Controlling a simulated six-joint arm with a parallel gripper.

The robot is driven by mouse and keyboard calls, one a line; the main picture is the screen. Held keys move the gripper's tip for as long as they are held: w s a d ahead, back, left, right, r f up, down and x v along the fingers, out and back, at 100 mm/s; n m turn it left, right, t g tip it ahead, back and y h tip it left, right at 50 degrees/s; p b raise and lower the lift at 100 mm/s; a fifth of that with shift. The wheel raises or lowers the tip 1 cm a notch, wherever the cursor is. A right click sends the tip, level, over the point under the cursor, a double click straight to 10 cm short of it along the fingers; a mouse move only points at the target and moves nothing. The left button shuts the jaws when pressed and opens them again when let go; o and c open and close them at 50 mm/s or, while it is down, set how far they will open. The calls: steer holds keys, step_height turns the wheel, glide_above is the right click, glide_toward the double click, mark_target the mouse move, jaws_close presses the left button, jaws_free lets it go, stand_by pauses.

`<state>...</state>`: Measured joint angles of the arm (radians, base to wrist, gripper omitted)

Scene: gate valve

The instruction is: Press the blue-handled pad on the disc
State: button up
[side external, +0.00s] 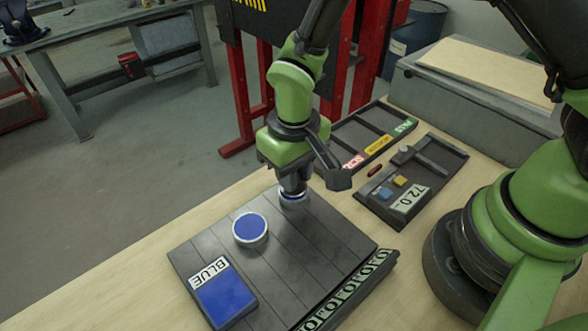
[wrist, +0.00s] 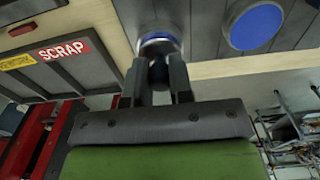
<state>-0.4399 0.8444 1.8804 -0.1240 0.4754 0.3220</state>
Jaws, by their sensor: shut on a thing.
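My gripper (side external: 293,186) points down over the far edge of the dark slatted board (side external: 300,235). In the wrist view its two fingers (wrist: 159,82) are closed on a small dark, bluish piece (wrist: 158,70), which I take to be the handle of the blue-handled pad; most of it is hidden. Just under the fingers is a round blue piece with a pale rim (side external: 293,197), also in the wrist view (wrist: 158,42). I cannot tell whether it is the pad or a disc beneath it, nor whether they touch. Another pale-rimmed blue disc (side external: 250,229) lies nearer, apart from my gripper.
A blue block labelled BLUE (side external: 224,301) lies on the board's near-left corner. A lettered strip (side external: 345,292) runs along its right edge. Behind stand a labelled tray (side external: 362,138) and a device reading 72.0 (side external: 412,185). A small red piece (side external: 375,170) lies between them.

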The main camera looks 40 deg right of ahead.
steer(key=shift+r, duration=3.5)
